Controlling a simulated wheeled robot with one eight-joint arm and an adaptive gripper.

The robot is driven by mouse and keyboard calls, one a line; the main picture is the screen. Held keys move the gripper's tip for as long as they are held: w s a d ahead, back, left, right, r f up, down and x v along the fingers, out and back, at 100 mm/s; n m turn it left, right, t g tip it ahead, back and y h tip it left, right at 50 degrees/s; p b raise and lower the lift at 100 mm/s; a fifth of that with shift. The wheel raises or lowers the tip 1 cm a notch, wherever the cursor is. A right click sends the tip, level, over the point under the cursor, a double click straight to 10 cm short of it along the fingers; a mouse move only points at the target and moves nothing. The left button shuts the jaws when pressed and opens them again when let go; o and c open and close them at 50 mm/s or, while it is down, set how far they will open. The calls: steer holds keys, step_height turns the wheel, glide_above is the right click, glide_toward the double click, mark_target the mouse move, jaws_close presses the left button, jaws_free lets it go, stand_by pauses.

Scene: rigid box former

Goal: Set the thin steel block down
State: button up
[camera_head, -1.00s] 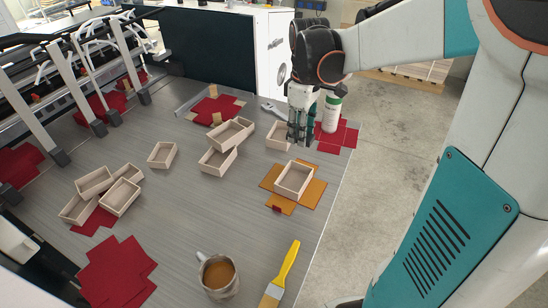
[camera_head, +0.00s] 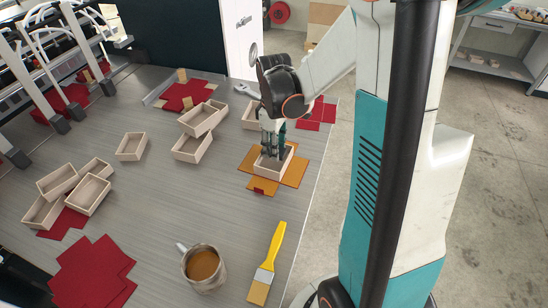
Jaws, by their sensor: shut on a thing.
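My gripper (camera_head: 271,151) points down at the open wooden box (camera_head: 287,163) that sits on the orange cross-shaped sheet (camera_head: 295,172). Its fingertips are at or just inside the box's opening; the exact height is hard to tell. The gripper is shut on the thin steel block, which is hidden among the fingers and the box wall. I cannot tell whether the block touches the box floor.
Another wooden box (camera_head: 252,117) stands behind the gripper. Several more boxes stand to the left, including a single one (camera_head: 131,147). The table's middle is clear.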

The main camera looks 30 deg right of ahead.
mark_target(274, 163)
steer(key=shift+f+b, duration=0.6)
steer(key=shift+f, duration=1.5)
steer(key=shift+f, duration=0.1)
steer(key=o, duration=1.2)
steer(key=shift+o, duration=0.2)
step_height(274, 163, up, 12)
steer(key=p, duration=0.3)
steer(key=shift+a+r, duration=0.1)
steer(key=shift+r, duration=0.1)
